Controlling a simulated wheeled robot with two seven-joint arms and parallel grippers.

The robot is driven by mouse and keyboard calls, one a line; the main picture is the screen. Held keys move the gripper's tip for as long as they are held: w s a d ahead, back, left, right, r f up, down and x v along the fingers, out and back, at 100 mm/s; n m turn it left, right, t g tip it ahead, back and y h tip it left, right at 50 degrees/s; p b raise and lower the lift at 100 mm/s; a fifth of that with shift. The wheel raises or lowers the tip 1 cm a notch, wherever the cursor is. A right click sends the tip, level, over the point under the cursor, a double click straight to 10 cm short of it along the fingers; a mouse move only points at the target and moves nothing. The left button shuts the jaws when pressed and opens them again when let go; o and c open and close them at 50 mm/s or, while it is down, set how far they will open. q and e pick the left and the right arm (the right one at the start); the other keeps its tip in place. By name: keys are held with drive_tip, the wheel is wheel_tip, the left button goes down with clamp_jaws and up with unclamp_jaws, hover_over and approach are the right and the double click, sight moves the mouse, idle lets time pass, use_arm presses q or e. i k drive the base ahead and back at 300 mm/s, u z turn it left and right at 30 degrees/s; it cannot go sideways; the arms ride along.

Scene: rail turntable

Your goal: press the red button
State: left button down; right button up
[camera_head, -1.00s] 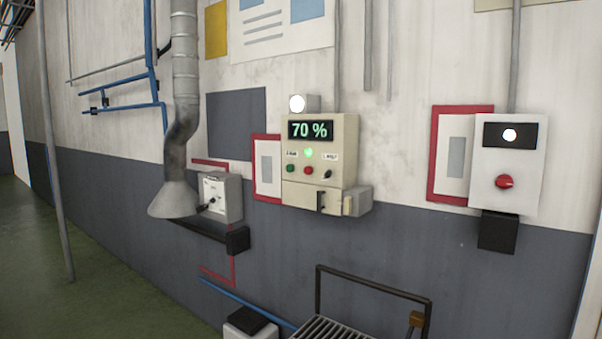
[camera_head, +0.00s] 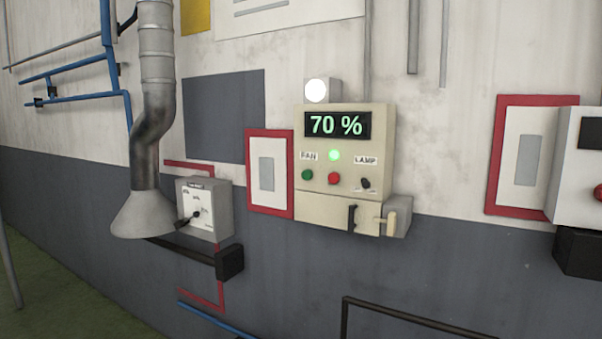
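The red button (camera_head: 334,178) is on the front of a beige control box (camera_head: 376,120) on the wall. It sits between a green button (camera_head: 307,175) and a small black lamp switch (camera_head: 366,184). A green light (camera_head: 334,155) glows above it. The box's display (camera_head: 338,124) reads 70 %, and the labels FAN and LAMP show below it. Another red knob or button (camera_head: 598,192) is partly cut off at the right edge, on a white box. Neither of my grippers is in view.
A grey duct with a hood (camera_head: 143,215) hangs left of the box, beside a grey dial box (camera_head: 222,208). A black bar (camera_head: 229,262) juts out below. A dark rail (camera_head: 400,315) stands low in front of the wall.

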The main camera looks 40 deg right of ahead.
sight(334, 178)
drive_tip(key=i, duration=1.45)
drive_tip(key=z, duration=2.55)
